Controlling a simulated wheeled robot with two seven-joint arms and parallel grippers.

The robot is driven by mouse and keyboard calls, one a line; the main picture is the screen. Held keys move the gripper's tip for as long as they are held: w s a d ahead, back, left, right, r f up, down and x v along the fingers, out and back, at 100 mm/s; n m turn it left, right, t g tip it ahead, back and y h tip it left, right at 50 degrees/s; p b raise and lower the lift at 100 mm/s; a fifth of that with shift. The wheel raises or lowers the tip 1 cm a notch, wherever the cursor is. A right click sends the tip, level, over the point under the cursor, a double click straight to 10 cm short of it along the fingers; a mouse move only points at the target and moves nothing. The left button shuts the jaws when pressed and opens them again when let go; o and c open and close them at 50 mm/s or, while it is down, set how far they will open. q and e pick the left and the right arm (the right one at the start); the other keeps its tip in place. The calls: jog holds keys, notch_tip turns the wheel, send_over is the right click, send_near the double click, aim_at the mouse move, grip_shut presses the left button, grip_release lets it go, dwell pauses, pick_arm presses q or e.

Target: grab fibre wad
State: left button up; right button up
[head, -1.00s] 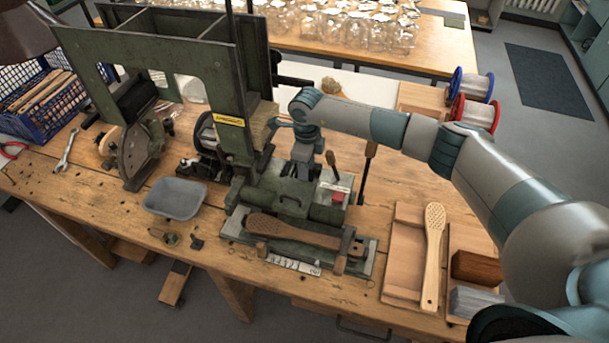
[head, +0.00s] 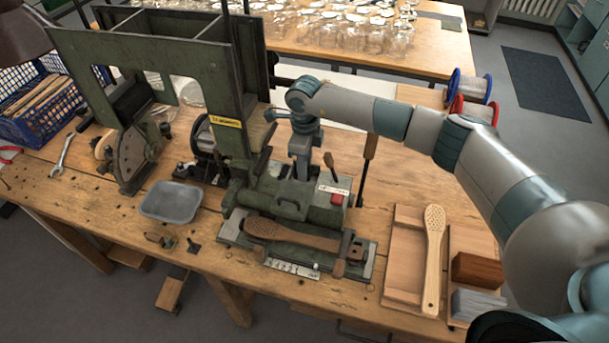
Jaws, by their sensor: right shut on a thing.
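My right gripper (head: 302,174) points down just above the dark green body of the tufting machine (head: 292,192). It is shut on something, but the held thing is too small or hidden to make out. I cannot pick out a fibre wad with certainty. A brown block (head: 477,269) and a grey block (head: 477,304), perhaps bundled fibre, lie in the wooden tray at the right, apart from the gripper. A wooden brush body (head: 290,234) lies clamped across the machine's front. My left gripper is not in view.
The machine's tall green frame (head: 232,110) stands left of my right arm. A grey bowl (head: 171,203) is to the left. A pale perforated brush (head: 433,255) lies on a wooden board at the right. Red and blue spools (head: 470,88) stand behind. Bare bench shows right of the machine.

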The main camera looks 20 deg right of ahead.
notch_tip(320, 180, up, 6)
jog(key=shift+r+b, duration=0.1)
jog(key=shift+b, duration=1.15)
jog(key=shift+r, duration=0.4)
jog(key=shift+s, duration=0.1)
